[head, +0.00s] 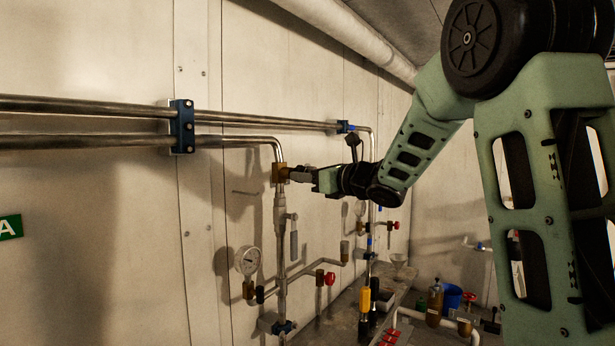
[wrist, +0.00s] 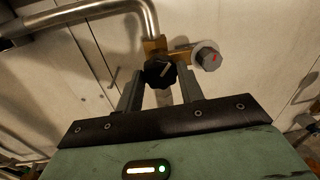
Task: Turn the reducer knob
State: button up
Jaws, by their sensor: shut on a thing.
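The reducer knob (wrist: 160,73) is a black, lobed knob with a pale pointer line, set on a brass body (wrist: 153,46) below a bent steel pipe. In the wrist view my gripper (wrist: 161,88) has one finger on each side of the knob and is shut on it. The pointer line slants up to the right. In the head view my gripper (head: 292,175) reaches the brass fitting (head: 279,173) on the vertical pipe from the right; the knob is hidden there by the fingers.
A pressure gauge (head: 248,260), a grey lever handle (head: 294,245) and a red knob (head: 330,278) are below my gripper. Steel pipes (head: 90,141) run along the wall.

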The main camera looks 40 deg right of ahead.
jog(key=shift+m, duration=0.3)
jog(key=shift+w+d+m+g+y+p, duration=0.1)
jog(key=shift+m+g+y+p, duration=0.5)
jog(key=shift+m, duration=3.95)
jog(key=shift+s+d+m+t+y+p, duration=0.15)
jog(key=shift+m+p, duration=1)
jog(key=shift+m, duration=3.35)
jog(key=shift+w+m+g+y+p, duration=0.15)
jog(key=shift+m+g+y+p, duration=0.5)
jog(key=shift+m, duration=3.9)
jog(key=shift+t, duration=0.3)
jog(key=o, duration=1)
